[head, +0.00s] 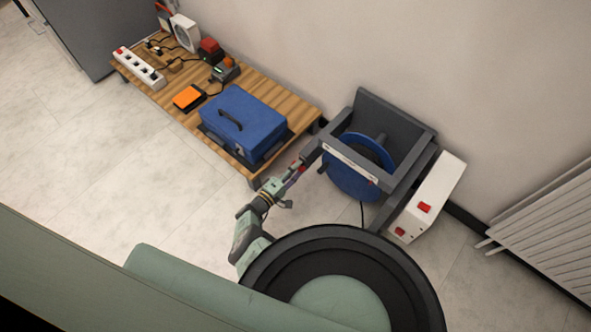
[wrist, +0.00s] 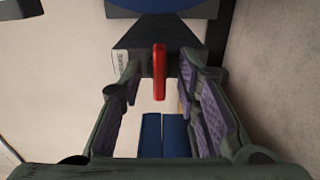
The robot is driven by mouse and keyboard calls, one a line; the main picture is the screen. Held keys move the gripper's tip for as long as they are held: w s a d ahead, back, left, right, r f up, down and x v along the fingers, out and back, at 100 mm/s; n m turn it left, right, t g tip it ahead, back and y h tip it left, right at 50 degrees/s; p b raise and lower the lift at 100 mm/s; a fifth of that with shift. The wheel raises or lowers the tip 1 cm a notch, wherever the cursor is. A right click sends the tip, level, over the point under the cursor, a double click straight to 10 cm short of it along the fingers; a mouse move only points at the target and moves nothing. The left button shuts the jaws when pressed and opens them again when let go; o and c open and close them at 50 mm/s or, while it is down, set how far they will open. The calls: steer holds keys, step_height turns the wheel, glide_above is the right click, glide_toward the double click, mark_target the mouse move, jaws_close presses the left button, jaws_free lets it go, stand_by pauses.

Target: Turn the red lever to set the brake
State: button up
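The red lever (wrist: 159,72) hangs in the middle of the wrist view, in front of a dark grey bracket. My gripper (wrist: 165,85) is open there, with one purple-padded finger on each side of the lever. Neither finger appears to touch it. In the head view my gripper (head: 292,174) is at the left side of the grey frame (head: 398,108) that holds a blue reel (head: 352,182). A small red bit of the lever (head: 301,163) shows at the gripper's tip; the rest is hidden there.
A low wooden table (head: 292,99) at the left bears a blue case (head: 240,122), an orange box (head: 188,98) and a white power strip (head: 138,68). A white box with red switches (head: 436,190) stands right of the reel frame. A radiator (head: 545,232) is at the far right.

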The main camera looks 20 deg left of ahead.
steer(key=shift+w, duration=0.1)
jaws_close()
stand_by(0.3)
steer(key=shift+m, duration=0.3)
steer(key=m, duration=1.7)
steer(key=shift+m, duration=0.3)
stand_by(0.3)
